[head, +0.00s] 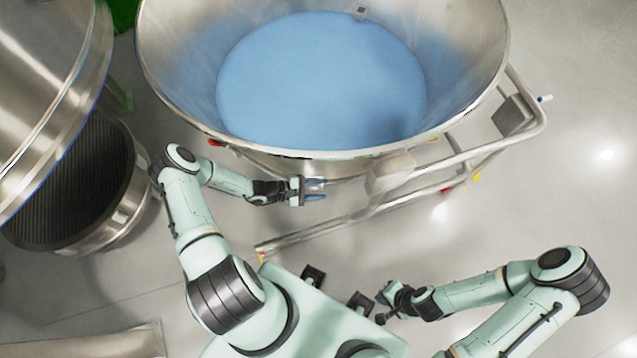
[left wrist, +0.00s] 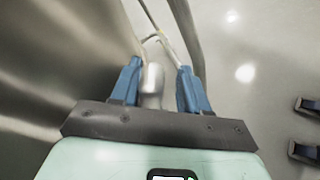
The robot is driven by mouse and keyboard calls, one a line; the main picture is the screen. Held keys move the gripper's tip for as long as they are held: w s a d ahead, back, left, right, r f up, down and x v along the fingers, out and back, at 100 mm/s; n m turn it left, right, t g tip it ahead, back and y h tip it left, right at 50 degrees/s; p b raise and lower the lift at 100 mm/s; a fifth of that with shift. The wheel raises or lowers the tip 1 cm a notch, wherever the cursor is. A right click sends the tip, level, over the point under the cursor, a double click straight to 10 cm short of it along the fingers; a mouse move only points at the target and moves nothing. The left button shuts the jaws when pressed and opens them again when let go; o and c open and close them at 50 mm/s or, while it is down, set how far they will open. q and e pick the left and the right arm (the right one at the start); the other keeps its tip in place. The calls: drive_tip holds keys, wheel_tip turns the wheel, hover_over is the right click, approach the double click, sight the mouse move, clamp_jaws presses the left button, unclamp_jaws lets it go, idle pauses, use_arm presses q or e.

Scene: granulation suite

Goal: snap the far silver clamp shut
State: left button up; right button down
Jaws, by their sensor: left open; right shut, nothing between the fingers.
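A large silver bowl (head: 455,128) holding blue material (head: 320,85) fills the top middle of the head view. A small grey fitting (head: 360,12) sits on its far inner wall; I cannot tell whether it is a clamp. My left gripper (head: 322,190) is open just below the bowl's near rim. In the left wrist view, a pale silver rounded piece (left wrist: 152,84) shows between the open blue fingers of the left gripper (left wrist: 157,66); I cannot tell whether it is the clamp or whether they touch. My right gripper (head: 384,302) is shut and empty, well away from the bowl.
A tubular metal frame (head: 375,208) runs under and right of the bowl. At the left stand a big silver vessel (head: 45,75) and a round dark ribbed unit with a silver rim (head: 130,205). The floor (head: 590,190) at the right is clear.

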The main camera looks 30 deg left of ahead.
use_arm(q)
drive_tip(key=b+v, duration=0.1)
drive_tip(key=v, duration=1.2)
drive_tip(key=shift+s+a, duration=0.15)
drive_tip(key=shift+a, duration=0.05)
use_arm(e)
drive_tip(key=shift+s+f, duration=0.45)
drive_tip(key=shift+f, duration=0.35)
